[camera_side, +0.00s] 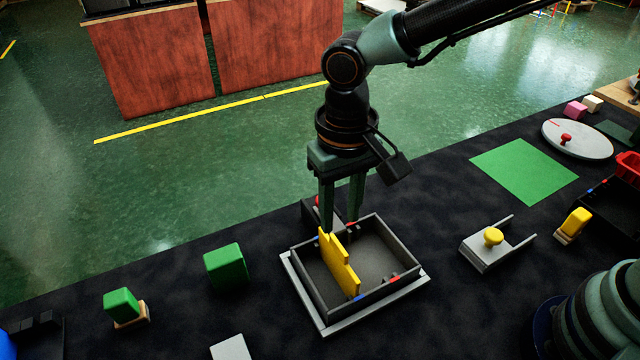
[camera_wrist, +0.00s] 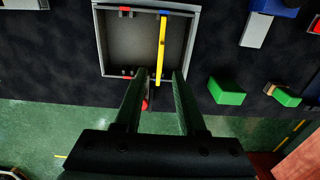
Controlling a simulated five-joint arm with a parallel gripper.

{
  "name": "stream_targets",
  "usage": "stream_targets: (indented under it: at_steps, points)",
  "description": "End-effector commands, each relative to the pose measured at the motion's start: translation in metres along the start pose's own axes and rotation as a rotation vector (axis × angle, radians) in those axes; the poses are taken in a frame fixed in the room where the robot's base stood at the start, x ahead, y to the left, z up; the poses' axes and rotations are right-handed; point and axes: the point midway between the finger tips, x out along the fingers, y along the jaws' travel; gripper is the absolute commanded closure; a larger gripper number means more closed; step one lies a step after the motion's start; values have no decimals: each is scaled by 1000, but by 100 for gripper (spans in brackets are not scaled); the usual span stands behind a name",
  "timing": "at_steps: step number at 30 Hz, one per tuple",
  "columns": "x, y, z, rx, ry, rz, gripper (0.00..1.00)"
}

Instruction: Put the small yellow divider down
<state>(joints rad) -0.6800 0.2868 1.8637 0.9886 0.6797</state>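The small yellow divider (camera_side: 340,265) stands on edge inside a grey open box (camera_side: 383,228), spanning it from the far wall to the near wall. Its near end is beside a blue mark (camera_side: 361,297) on the wall; whether it sits fully down in its slots I cannot tell. In the wrist view the divider (camera_wrist: 161,48) lies right of the box's middle, by a blue mark at the top. My gripper (camera_side: 341,226) is open above the box's far edge. In the wrist view my gripper's fingertips (camera_wrist: 160,76) are apart, with gaps to the divider's end.
A green block (camera_side: 225,266) and a green-topped piece (camera_side: 122,306) lie left of the box. A grey forked plate with a yellow knob (camera_side: 493,237), a green mat (camera_side: 523,170) and a white disc (camera_side: 577,139) lie right. Dark table is bare between them.

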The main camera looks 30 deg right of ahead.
Motion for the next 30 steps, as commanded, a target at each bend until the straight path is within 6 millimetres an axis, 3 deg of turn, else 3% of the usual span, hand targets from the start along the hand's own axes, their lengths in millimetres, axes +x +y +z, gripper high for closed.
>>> stream_targets:
  at_steps: [5, 11, 15, 21, 25, 30]
  points:
    - [-25, 31, -10, 9, 47, -32, 60]
    - [-67, 106, -18, 14, 173, -78, 60]
    - [-88, 159, -10, 13, 274, -81, 60]
    - [-102, 219, 11, 10, 406, -46, 60]
    - [-105, 242, 21, 6, 462, -17, 60]
    - [-105, 253, 28, 2, 489, 1, 60]
